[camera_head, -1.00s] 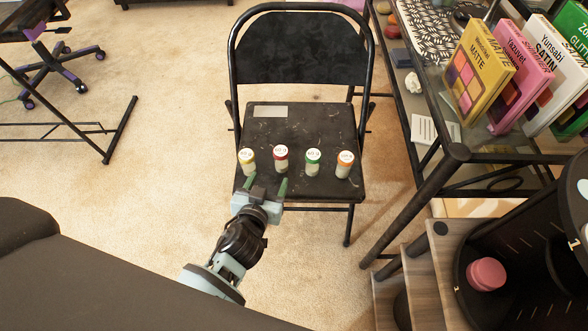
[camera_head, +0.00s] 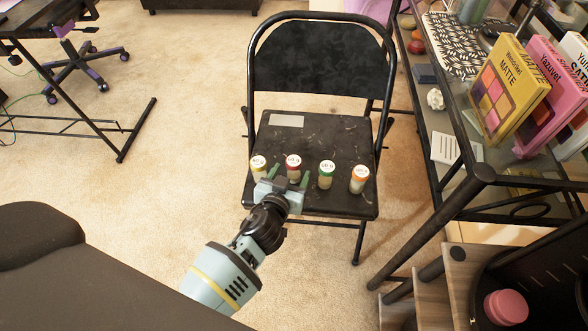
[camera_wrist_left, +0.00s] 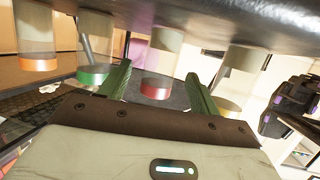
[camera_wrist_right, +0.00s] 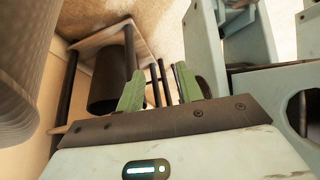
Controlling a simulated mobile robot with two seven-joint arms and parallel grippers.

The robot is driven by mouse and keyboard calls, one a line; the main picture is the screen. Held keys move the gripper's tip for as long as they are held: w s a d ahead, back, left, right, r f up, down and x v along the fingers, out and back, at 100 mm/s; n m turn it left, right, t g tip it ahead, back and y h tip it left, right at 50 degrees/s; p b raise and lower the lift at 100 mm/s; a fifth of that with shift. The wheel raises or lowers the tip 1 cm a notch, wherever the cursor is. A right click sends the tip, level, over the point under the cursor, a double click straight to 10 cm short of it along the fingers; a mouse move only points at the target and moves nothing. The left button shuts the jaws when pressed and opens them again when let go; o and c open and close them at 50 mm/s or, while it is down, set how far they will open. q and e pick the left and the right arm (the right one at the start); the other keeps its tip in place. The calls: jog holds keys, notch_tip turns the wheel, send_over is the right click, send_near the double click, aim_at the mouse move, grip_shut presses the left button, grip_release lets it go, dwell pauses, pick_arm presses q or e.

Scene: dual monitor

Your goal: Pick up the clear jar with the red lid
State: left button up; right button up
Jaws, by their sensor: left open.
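The clear jar with the red lid (camera_head: 293,165) stands upright on the black folding chair's seat, second from the left in a row of jars. My left gripper (camera_head: 291,178) is open at the front of the seat, pointing at this jar. In the left wrist view, which is upside down, the red-lidded jar (camera_wrist_left: 161,72) shows between the two green fingers (camera_wrist_left: 158,88), beyond or between their tips; I cannot tell if they touch it. My right gripper (camera_wrist_right: 160,82) shows only in its own wrist view, with its fingers apart and nothing between them.
A yellow-lidded jar (camera_head: 258,164) stands close to the left finger, a green-lidded jar (camera_head: 326,175) and an orange-lidded jar (camera_head: 360,180) to the right. The chair seat (camera_head: 325,140) is clear behind them. A glass-topped shelf (camera_head: 468,150) stands at right.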

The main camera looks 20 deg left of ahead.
aim_at(291, 173)
pick_arm(q)
jog(key=shift+b+x, duration=0.35)
jog(key=shift+x, duration=1.35)
jog(key=c, duration=1.1)
